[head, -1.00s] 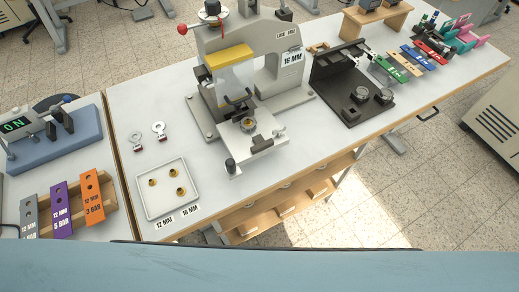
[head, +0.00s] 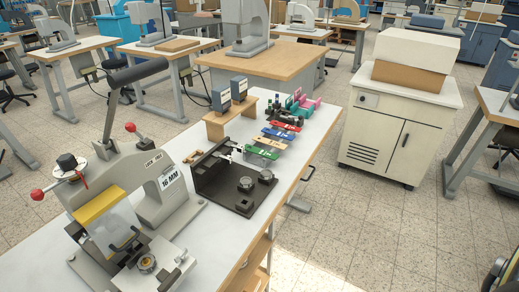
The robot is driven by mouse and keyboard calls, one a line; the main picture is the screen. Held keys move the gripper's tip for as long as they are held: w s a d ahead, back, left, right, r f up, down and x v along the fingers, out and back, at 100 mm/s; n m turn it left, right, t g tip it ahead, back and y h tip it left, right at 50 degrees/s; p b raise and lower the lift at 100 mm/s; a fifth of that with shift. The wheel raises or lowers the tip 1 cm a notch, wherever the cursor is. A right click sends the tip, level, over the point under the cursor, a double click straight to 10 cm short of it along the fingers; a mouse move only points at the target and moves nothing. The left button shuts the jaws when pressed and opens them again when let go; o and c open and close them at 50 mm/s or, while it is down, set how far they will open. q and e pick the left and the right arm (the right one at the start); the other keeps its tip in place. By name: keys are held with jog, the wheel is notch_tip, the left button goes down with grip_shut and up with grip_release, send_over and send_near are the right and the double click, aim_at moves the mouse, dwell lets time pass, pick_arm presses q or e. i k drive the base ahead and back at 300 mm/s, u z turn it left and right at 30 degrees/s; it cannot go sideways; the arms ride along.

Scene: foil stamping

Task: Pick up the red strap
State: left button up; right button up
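The red strap (head: 286,126) lies in a row of coloured straps along the right side of the white table, towards its far end. It is beyond the blue strap (head: 277,134) and in front of some dark, green and pink items, and small labels on it are too small to read. Green straps (head: 262,152) lie nearer in the same row. Neither of my grippers is in view.
A black fixture (head: 225,188) with round parts stands nearer on the table. A wooden stand (head: 229,119) is left of the straps. The stamping press (head: 130,200) fills the near left. A white cabinet (head: 385,138) stands right, across open floor.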

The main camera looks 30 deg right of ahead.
aim_at(281, 125)
jog(key=z, duration=0.55)
jog(key=k, duration=0.65)
jog(key=z, duration=1.35)
jog(key=i, duration=2.15)
jog(key=u, duration=0.65)
